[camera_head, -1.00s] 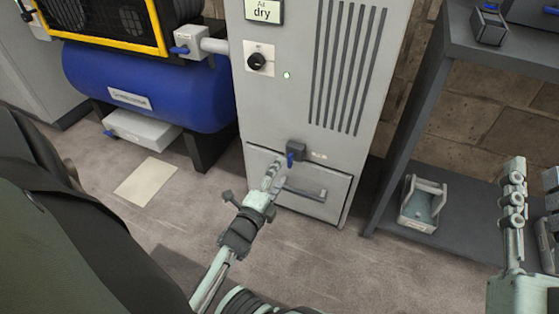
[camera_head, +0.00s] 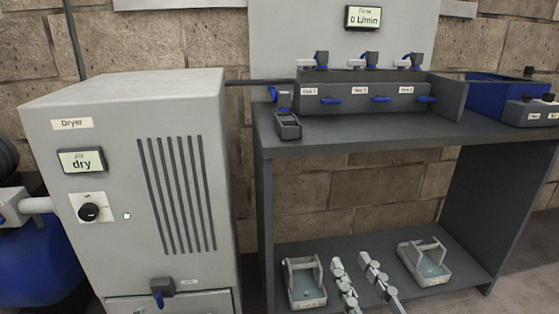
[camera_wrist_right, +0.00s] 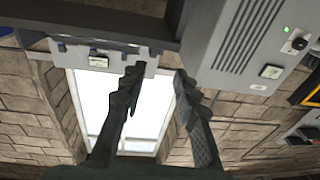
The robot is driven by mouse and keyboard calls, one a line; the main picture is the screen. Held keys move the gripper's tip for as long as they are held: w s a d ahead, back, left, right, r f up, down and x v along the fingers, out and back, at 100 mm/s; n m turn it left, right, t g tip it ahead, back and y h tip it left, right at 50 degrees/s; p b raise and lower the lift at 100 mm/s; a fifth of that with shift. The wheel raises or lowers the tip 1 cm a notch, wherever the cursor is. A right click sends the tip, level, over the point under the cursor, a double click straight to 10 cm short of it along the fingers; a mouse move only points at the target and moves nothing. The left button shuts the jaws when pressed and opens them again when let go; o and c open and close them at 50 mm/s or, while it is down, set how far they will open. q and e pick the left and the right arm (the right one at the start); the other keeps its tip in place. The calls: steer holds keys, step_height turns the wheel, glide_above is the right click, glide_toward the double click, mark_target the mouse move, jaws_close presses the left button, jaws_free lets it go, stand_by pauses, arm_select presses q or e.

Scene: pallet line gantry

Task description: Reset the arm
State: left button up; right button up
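My right gripper (camera_head: 352,262) shows at the bottom of the head view, pointing up in front of the bench's lower shelf. Its two grey fingers are apart with nothing between them. In the right wrist view the fingers (camera_wrist_right: 158,78) are also spread and empty, with a bright panel and brick wall beyond. My left gripper is out of view.
A grey dryer cabinet (camera_head: 190,110) with a blue-handled valve (camera_head: 160,290) stands at the left. A dark bench (camera_head: 350,148) carries a valve block (camera_head: 360,100). Two small trays, one left (camera_head: 291,298) and one right (camera_head: 432,279), sit on the lower shelf.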

steer(key=d+f+g+h+p, duration=0.25)
steer(key=d+f+g, duration=0.2)
steer(key=f, duration=0.75)
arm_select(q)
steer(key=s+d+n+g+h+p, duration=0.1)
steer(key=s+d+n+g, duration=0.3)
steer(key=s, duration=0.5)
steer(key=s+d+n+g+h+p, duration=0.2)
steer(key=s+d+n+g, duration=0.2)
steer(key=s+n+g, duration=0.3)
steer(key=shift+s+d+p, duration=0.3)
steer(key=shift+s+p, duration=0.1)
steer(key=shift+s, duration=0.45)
arm_select(e)
steer(key=s+d+f+m+g+h, duration=0.1)
steer(key=s+d+f+g+h, duration=0.1)
steer(key=s+d+f+g, duration=0.3)
steer(key=s+d+f+m+g+h, duration=0.1)
steer(key=s+d+f+g+h, duration=0.2)
steer(key=f, duration=1)
steer(key=s+d+g, duration=0.2)
steer(key=s+d, duration=0.3)
steer(key=d, duration=0.1)
steer(key=shift+f, duration=0.25)
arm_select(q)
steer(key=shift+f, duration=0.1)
arm_select(e)
steer(key=shift+g, duration=0.25)
